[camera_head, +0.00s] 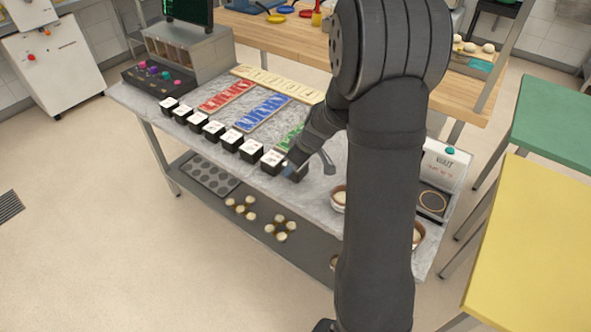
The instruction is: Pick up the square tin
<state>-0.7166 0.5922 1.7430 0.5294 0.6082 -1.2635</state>
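A row of several small black square blocks with white labelled tops runs along the front edge of the grey marble table (315,200). One of them (250,150) stands near the right end of the row, and another (272,161) is beside my gripper. I cannot tell which of these, if any, is the square tin. My gripper (293,171) is low over the table at the right end of the row. Its fingertips are small and dark, so its opening and any contact are unclear. My arm hides part of the table behind it.
Red (227,95), blue (263,112) and green (292,139) lettered trays lie behind the row. Round bowls (339,197) and a white labelled box (446,166) stand to the right. A lower shelf holds a muffin pan (210,175) and pale dough balls.

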